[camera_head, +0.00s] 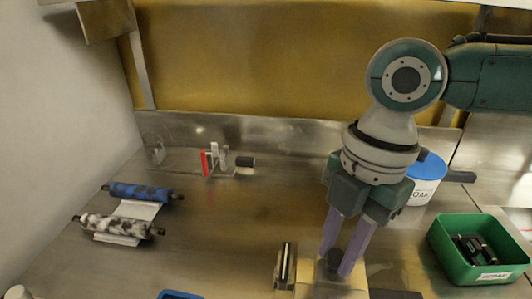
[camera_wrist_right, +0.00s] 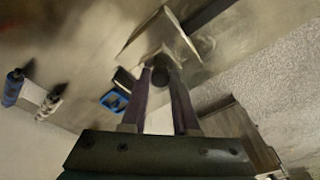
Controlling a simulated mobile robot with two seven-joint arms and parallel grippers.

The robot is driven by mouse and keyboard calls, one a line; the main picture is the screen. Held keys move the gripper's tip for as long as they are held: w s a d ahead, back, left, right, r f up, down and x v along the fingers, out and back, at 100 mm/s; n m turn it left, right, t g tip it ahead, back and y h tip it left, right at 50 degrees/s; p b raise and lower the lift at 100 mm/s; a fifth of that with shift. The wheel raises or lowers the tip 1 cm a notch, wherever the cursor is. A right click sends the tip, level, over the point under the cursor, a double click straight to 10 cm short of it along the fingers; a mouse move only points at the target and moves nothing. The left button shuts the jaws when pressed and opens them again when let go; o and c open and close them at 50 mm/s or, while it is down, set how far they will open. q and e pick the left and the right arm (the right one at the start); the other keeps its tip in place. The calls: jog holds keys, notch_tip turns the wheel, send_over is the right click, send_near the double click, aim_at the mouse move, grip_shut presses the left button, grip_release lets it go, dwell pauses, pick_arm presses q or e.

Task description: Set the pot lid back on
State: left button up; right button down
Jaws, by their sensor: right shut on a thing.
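My right gripper (camera_head: 340,268) reaches down at the front of the bench. It is shut on a dark knob (camera_head: 334,262), which also shows between the fingers in the right wrist view (camera_wrist_right: 161,76). Below the knob is a pale, square-edged piece (camera_head: 352,282), seen as a pale panel in the wrist view (camera_wrist_right: 160,42). I take the knob and pale piece for the pot lid, but cannot tell where lid and pot divide, or whether they touch. The head view cuts off the lower part. My left gripper is not in view.
A blue-topped pot (camera_head: 426,168) stands behind my right gripper. A green bin (camera_head: 448,262) with dark parts is at the right. Two rollers, blue (camera_head: 140,192) and mottled (camera_head: 118,226), lie left. A metal-faced block (camera_head: 286,262) stands close left of the gripper. The bench middle is clear.

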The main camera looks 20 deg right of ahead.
jog(key=shift+f, duration=0.45)
dwell(0.3)
jog(key=c, duration=0.6)
grip_release()
jog(key=shift+r, duration=0.1)
notch_tip(320, 180, up, 3)
jog(key=p, duration=0.3)
notch_tip(320, 180, up, 4)
jog(key=p, duration=0.4)
jog(key=shift+p, duration=0.35)
